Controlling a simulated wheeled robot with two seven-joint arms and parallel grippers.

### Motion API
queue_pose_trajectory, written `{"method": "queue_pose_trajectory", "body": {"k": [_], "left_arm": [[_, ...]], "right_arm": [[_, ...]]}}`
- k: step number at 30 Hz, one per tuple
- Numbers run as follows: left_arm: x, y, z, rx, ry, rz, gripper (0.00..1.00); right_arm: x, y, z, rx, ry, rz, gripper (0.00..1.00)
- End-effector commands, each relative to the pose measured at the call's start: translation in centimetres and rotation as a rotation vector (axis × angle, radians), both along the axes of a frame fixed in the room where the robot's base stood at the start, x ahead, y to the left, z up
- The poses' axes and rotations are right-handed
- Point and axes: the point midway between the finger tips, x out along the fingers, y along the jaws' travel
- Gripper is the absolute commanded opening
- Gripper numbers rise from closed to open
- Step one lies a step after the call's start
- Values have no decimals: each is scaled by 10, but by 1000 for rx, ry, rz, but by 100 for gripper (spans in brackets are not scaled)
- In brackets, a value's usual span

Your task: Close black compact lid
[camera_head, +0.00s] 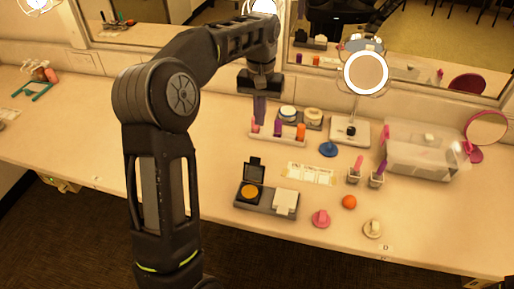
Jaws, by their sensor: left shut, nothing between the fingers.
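The black compact (252,182) stands on a grey tray (268,208) on the counter, with its lid upright at the back and an orange-gold pan showing in its base. A pale square item (286,201) sits on the same tray to its right. My left gripper (260,112) is shut and empty, pointing down at the back of the counter near the mirror, behind and above the compact and apart from it. It is close to the left end of a holder with several coloured tubes. My right gripper is not in view.
A tube holder (277,135), a blue knob-like item (328,149), a lit round mirror (366,74) and a clear bin (424,150) stand behind and right. An orange ball (349,202) and a pink item (321,218) lie right of the tray. Counter left of the tray looks clear.

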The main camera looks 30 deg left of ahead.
Motion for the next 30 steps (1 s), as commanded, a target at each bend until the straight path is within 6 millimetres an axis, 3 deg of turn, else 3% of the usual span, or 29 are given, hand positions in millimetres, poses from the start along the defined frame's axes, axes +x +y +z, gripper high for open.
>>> {"method": "queue_pose_trajectory", "body": {"k": [8, 22, 24, 30], "left_arm": [[-1, 0, -17, 0, 4, 1, 0], [-6, -2, -103, -2, 5, 0, 0], [-17, -6, -91, 0, -1, -1, 0], [-36, -12, -86, 0, 0, 1, 0]], "right_arm": [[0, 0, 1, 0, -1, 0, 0], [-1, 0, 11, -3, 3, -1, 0], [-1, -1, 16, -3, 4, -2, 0], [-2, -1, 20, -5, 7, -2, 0]]}}
